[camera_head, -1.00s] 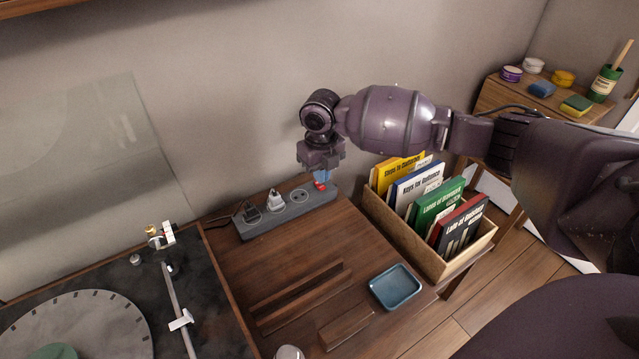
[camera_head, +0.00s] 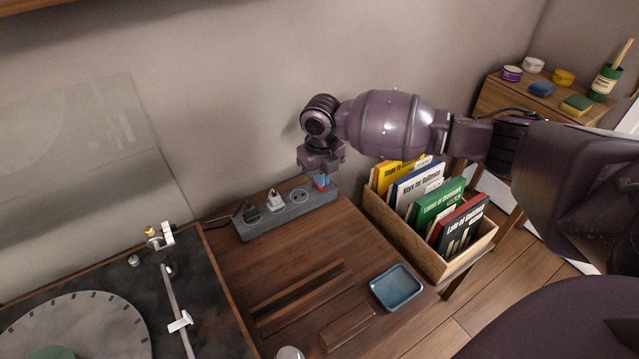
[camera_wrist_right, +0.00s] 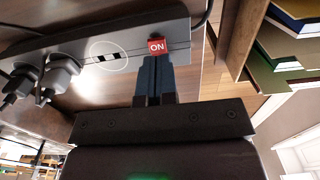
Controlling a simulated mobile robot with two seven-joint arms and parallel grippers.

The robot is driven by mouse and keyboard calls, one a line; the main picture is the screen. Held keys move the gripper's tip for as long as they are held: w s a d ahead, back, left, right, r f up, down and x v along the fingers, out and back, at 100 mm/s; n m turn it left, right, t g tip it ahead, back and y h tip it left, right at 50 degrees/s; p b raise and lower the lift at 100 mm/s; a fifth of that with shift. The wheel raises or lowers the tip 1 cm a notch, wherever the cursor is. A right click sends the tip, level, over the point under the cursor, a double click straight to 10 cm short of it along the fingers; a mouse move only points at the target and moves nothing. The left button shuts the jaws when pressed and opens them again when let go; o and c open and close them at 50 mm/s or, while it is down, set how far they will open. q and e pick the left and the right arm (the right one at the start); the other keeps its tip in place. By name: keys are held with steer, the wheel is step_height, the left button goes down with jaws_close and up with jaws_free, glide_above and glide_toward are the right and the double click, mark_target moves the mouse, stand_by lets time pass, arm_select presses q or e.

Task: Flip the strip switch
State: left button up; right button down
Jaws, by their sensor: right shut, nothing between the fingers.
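The grey power strip (camera_head: 284,214) lies on the wooden cabinet top by the wall. Two plugs sit in its left sockets, and one round socket is empty. Its red switch shows in the right wrist view (camera_wrist_right: 157,46), marked "ON", at the strip's right end. My right gripper (camera_head: 321,181) points down over that end. Its blue fingertips (camera_wrist_right: 156,62) are shut with nothing between them and lie right at the switch, overlapping its lower edge in the right wrist view; I cannot tell if they press it. My left gripper is not in view.
A wooden crate of upright records (camera_head: 402,229) stands right of the strip. A blue square dish (camera_head: 397,288) lies in front, and a turntable (camera_head: 222,322) is at the left. The wall is close behind the strip.

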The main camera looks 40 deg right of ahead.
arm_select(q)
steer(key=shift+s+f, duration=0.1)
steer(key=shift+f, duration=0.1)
arm_select(e)
steer(key=shift+f, duration=0.65)
steer(key=shift+r+p, duration=0.45)
steer(key=shift+r, duration=1)
steer(key=shift+r+p, duration=0.95)
steer(key=shift+r, duration=1.25)
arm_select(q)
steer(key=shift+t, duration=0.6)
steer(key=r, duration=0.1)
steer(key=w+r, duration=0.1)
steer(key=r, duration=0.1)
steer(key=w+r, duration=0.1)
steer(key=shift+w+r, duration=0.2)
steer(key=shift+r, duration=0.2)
arm_select(e)
steer(key=shift+f, duration=0.1)
